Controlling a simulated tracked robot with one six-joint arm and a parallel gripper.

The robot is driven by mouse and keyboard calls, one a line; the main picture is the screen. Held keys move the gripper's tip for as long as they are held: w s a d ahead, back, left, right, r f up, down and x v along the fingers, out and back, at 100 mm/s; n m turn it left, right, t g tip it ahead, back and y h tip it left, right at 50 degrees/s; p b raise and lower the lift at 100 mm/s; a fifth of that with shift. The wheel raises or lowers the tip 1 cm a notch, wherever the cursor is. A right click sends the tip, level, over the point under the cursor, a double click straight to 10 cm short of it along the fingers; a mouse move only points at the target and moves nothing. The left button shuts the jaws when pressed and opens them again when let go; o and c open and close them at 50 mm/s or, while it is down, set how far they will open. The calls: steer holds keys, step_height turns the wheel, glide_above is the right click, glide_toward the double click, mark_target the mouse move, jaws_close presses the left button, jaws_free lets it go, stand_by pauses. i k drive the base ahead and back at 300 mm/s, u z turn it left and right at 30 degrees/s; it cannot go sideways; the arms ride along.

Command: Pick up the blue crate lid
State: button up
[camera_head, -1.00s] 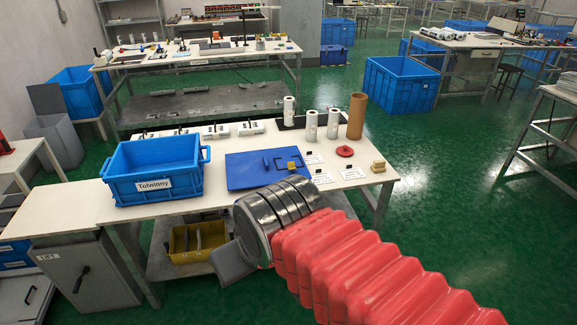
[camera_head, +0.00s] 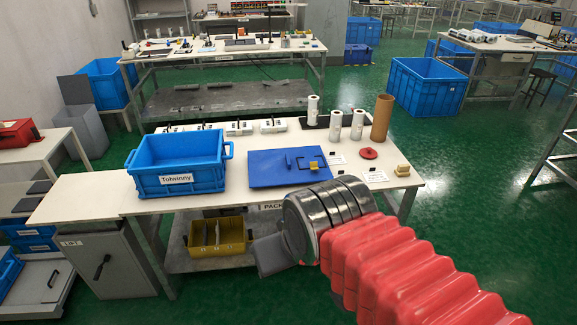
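The blue crate lid (camera_head: 266,171) lies flat on the white table, to the right of the blue crate. It has a dark bracket-like handle and a small yellow piece (camera_head: 314,166) at its right side. The blue crate (camera_head: 178,161), labelled "Tolwinny", stands open on the table. My gripper (camera_head: 268,256) is at the end of my red-sleeved arm, in front of the table's front edge and apart from the lid. Only a grey part of it shows past the dark wrist, so I cannot tell whether it is open or shut.
White rolls (camera_head: 335,125), a brown tube (camera_head: 382,117), a red disc (camera_head: 368,153) and a small beige block (camera_head: 402,170) stand right of the lid. White devices (camera_head: 239,128) line the back edge. A yellow bin (camera_head: 217,236) sits on the lower shelf.

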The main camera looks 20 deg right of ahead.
mark_target(275, 167)
steer(key=u, duration=0.05)
steer(key=i, duration=1.65)
steer(key=z, duration=0.05)
